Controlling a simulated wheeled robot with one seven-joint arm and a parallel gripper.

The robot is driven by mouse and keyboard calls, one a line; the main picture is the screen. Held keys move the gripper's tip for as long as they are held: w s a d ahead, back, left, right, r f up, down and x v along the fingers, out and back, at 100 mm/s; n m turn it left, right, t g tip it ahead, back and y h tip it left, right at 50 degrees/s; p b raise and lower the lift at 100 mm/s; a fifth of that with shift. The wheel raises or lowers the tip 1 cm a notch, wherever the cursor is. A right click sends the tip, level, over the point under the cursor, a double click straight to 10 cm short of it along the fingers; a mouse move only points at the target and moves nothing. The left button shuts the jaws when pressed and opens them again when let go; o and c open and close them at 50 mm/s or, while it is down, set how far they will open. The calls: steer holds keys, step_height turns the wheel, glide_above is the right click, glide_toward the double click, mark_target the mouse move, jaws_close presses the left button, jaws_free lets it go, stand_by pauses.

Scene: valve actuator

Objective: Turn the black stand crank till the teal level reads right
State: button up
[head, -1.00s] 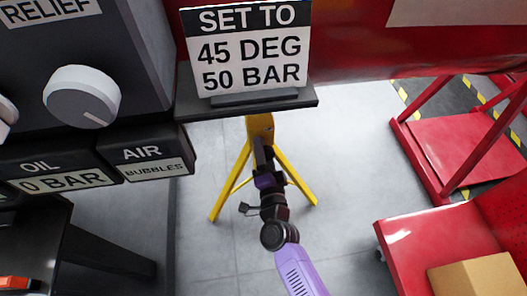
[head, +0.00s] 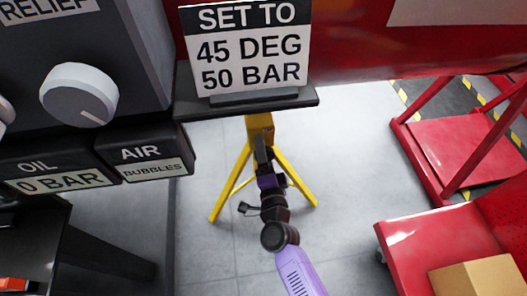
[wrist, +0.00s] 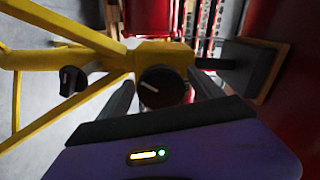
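A yellow tripod stand (head: 259,126) stands on the floor below the sign. In the wrist view its yellow tubes (wrist: 105,60) cross the left side. A round black knob with a pale mark (wrist: 162,87) sits on the stand between my fingers. A second black handle (wrist: 72,80) sits to its left; I cannot tell which one is the crank. My gripper (wrist: 160,80) is open, with a finger on each side of the round knob and gaps showing. In the head view my gripper (head: 263,158) is at the stand, its fingers hard to make out. No teal level shows.
A sign reading "SET TO 45 DEG 50 BAR" (head: 248,60) stands on a dark shelf (head: 245,107). At left are a grey dial (head: 78,95), an OIL display (head: 55,178) and an AIR display (head: 143,160). Red carts (head: 460,150) and a cardboard box (head: 480,275) are at right.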

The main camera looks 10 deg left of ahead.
steer(key=shift+s, duration=0.15)
steer(key=v, duration=0.7)
steer(key=shift+s+p, duration=0.3)
steer(key=shift+p, duration=0.15)
steer(key=shift+d, duration=0.1)
